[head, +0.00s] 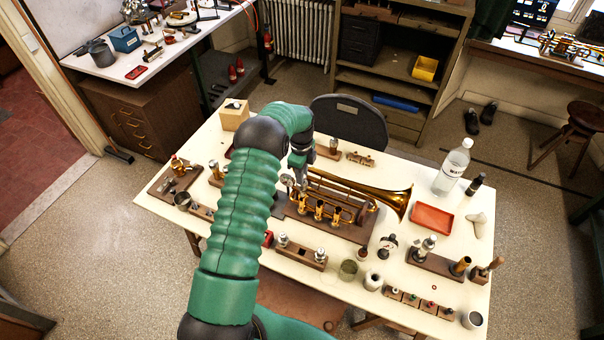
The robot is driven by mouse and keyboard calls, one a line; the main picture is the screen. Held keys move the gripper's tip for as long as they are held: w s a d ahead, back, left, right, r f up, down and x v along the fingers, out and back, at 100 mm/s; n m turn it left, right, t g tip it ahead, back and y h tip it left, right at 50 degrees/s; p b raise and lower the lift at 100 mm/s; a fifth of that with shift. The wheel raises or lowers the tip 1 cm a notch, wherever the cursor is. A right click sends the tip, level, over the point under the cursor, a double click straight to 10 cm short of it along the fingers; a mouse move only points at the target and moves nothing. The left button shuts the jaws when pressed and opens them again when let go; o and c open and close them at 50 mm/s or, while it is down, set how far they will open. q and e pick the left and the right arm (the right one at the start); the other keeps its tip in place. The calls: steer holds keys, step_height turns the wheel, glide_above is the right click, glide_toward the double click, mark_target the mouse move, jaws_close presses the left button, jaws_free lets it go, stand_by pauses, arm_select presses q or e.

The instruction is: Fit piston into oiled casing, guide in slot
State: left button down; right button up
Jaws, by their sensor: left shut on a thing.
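The brass trumpet (379,198) lies on a dark wooden cradle (352,236), bell to the right. Its upright valve casings (319,211) stand in a row facing me. My left gripper (297,174) is above the trumpet's left end, pointing down. It is shut on a small piece with a silvery round part, which looks like the piston (288,181); fingers and arm partly hide it. I cannot tell whether it touches a casing. A wooden block (301,254) in front holds two silver-topped pistons, with a dark hole between them. The guide and slot are too small to see. My right gripper is out of view.
A water bottle (452,167), a red tray (431,219) and a wooden stand (435,262) are on the right. Several small jars and parts line the front edge. A wooden box (234,116) stands at the back left. My green arm covers the table's left middle.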

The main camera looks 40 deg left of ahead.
arm_select(q)
steer(key=shift+f+b, duration=2.15)
steer(key=shift+f, duration=0.95)
steer(key=c, duration=1.2)
jaws_free()
steer(key=shift+o, duration=0.2)
steer(key=shift+r, duration=0.1)
steer(key=shift+r, duration=0.35)
step_height(320, 180, up, 16)
steer(key=b, duration=0.3)
steer(key=shift+f, duration=0.1)
